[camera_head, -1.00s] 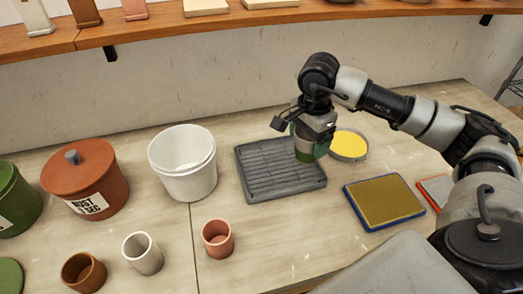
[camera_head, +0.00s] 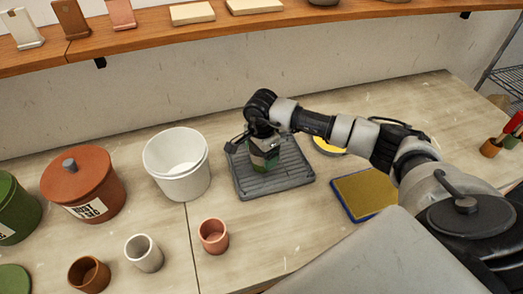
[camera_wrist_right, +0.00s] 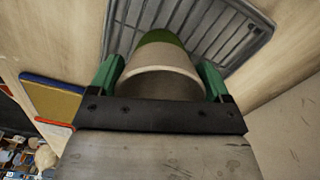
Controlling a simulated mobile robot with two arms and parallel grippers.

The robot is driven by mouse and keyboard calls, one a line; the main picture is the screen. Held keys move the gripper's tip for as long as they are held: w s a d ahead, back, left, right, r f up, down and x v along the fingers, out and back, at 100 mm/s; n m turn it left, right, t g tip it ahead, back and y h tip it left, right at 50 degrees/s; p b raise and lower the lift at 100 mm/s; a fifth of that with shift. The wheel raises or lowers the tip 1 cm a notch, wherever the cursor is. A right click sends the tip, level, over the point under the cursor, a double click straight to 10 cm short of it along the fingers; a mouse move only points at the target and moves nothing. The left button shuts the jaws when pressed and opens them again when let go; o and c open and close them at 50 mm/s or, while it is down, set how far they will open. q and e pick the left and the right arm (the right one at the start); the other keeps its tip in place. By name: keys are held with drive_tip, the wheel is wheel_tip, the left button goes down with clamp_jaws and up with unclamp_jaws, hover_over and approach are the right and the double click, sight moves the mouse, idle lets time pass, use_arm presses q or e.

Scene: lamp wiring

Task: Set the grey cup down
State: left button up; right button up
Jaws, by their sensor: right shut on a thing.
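My right gripper (camera_head: 264,159) is shut on the grey cup, which has a green lower part. In the right wrist view the cup (camera_wrist_right: 160,58) sits between the green fingers of the right gripper (camera_wrist_right: 161,75), with its open mouth towards the camera. The cup is over the dark grey slatted rack (camera_head: 295,177), which also shows behind it in the wrist view (camera_wrist_right: 232,30). I cannot tell whether its base touches the slats. My left gripper is not in view.
A white bucket (camera_head: 176,182) stands left of the rack. A yellow pad with a blue edge (camera_head: 366,190) and a partly hidden yellow dish (camera_head: 327,147) are to the right. Pink (camera_head: 213,237), white (camera_head: 144,254) and brown (camera_head: 89,273) cups stand in front.

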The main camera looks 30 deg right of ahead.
drive_tip(key=shift+f+b, duration=0.2)
drive_tip(key=shift+b, duration=0.1)
drive_tip(key=o, duration=0.9)
drive_tip(key=shift+r, duration=0.1)
drive_tip(key=shift+r, duration=0.1)
drive_tip(key=shift+r, duration=0.2)
drive_tip(key=shift+r+b, duration=1.65)
drive_tip(key=shift+r, duration=4.2)
